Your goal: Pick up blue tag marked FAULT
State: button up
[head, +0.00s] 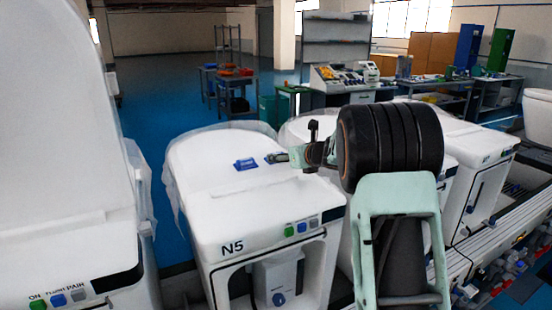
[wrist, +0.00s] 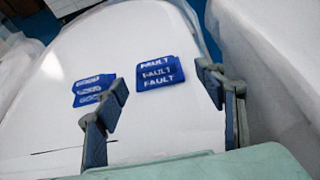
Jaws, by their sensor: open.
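The blue tag marked FAULT (wrist: 157,73) lies flat on the white lid of the unit labelled N5 (head: 231,246).
Another white unit (head: 60,200) stands close on the left, and more white units (head: 480,165) stand on the right. A trolley (head: 233,85) and a workbench (head: 345,85) with parts are far behind. The lid around the tags is clear.

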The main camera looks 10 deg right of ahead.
jog(key=shift+a+p+x, duration=0.15)
jog(key=shift+p+x, duration=0.1)
jog(key=shift+x, duration=0.95)
jog(key=shift+a+p+x, duration=0.2)
jog(key=shift+x, duration=0.95)
jog(key=shift+r, duration=0.15)
jog(key=shift+s, duration=0.1)
jog(key=c, duration=1)
